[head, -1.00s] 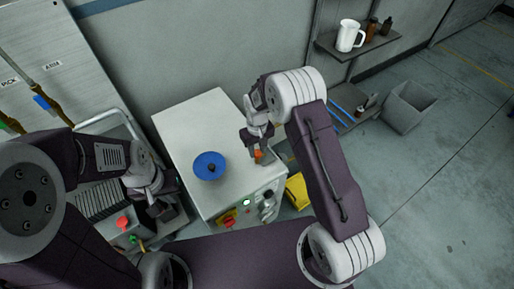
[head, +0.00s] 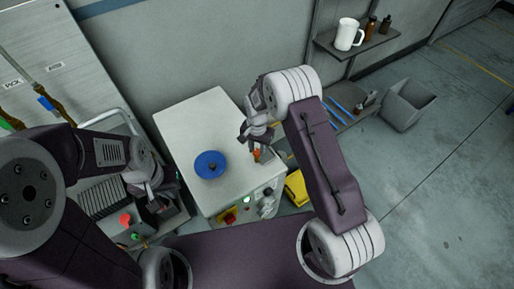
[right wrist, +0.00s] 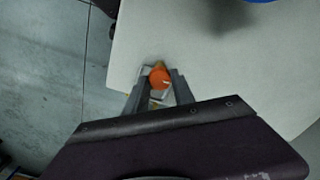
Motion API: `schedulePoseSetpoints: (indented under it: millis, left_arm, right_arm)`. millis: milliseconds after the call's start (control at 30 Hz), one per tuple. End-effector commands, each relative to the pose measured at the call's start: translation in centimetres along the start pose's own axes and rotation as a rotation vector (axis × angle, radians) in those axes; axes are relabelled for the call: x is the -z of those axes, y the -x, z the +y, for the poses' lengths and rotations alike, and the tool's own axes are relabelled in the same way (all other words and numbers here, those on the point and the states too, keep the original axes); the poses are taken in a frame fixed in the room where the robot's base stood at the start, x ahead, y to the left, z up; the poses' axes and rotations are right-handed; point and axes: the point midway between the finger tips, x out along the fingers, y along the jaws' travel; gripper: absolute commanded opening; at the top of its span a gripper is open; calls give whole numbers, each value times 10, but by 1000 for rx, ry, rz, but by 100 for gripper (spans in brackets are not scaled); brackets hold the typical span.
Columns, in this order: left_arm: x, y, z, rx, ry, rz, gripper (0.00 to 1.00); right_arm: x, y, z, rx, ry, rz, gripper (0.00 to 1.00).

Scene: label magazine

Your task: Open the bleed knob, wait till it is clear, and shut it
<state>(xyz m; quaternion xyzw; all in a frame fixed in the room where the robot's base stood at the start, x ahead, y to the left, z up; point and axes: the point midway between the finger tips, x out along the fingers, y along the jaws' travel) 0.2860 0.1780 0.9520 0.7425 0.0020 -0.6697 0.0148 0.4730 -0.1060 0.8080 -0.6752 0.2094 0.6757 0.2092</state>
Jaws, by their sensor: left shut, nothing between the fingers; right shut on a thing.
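The orange bleed knob (right wrist: 160,77) sits near the edge of the white cabinet top and has a small pale mark on its face. It also shows in the head view (head: 257,155). My right gripper (right wrist: 158,86) is shut on the knob, one finger on each side of it. In the head view my right gripper (head: 258,149) is at the cabinet's right side. My left gripper (head: 160,204) is shut and empty at the lower left, over the dark unit beside the cabinet; its fingertips are hard to make out.
A blue round wheel (head: 210,164) lies on the white cabinet top (head: 190,122). The cabinet front carries a red knob (head: 230,218) and a green light (head: 247,209). A red button (head: 126,219) is on the left unit. A shelf with a white jug (head: 348,34) and a grey bin (head: 408,104) stand right.

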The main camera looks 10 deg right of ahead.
Motion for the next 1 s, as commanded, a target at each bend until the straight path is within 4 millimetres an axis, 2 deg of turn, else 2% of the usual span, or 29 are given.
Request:
schedulePoseSetpoints:
  millis: [333,867,900,967,1000]
  left_arm:
    - [0,2,0,0,0,0,0]
    - [0,3,0,0,0,0,0]
    - [0,3,0,0,0,0,0]
    - [0,3,0,0,0,0,0]
    - [0,3,0,0,0,0,0]
  right_arm:
    - [1,1,0,2,-127,2,0]
    - [1,0,0,2,-150,1,0]
    - [1,0,0,2,-150,1,36]
    - [0,0,0,2,-150,1,52]
    - [0,0,0,2,-149,1,52]
